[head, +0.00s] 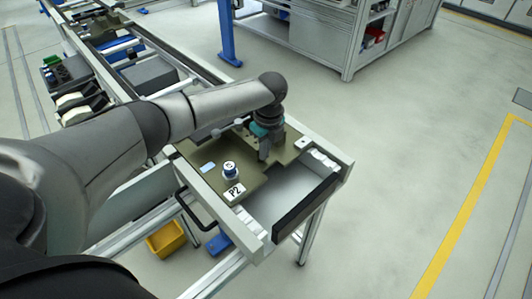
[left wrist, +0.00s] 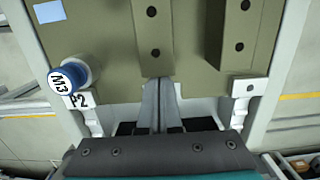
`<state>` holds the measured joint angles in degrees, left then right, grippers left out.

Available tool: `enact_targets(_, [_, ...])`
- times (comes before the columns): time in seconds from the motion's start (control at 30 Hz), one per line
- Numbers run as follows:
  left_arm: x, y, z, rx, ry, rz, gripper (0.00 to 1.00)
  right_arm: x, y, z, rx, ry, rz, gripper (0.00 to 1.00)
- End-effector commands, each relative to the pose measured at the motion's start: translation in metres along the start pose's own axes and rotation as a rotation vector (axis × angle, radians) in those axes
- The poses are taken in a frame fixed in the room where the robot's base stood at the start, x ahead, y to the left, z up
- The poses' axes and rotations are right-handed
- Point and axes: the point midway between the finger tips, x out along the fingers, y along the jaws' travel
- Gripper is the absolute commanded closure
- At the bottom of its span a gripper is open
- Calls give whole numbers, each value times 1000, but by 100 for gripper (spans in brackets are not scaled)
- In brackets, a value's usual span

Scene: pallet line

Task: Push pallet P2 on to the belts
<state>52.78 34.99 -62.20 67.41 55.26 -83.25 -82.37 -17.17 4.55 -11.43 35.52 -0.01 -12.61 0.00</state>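Pallet P2 (head: 205,180) is an olive plate lying between the rails at the near end of the conveyor line. Its P2 label (head: 235,191) is on the near edge. A blue and white cylinder (head: 230,173) stands on it, marked M3 in the left wrist view (left wrist: 70,76). The pallet (left wrist: 110,50) fills the upper part of that view, with raised olive blocks (left wrist: 232,35). My left gripper (left wrist: 161,88) has its fingers together, pointing at the pallet edge beside a block. I cannot tell whether they touch. My right gripper is out of view.
The conveyor rail (head: 205,200) runs to the upper left. A dark end plate (head: 306,207) closes the near end, with a bare grey surface between it and the pallet. A yellow bin (head: 166,239) is below. The floor to the right is clear.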

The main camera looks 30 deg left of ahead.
Motion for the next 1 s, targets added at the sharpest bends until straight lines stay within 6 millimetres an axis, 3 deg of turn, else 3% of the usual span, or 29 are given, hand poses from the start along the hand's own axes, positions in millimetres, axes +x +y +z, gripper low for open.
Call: enact_targets(1.0, [5,0,55,-7,-8,-1,100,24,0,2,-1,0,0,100])
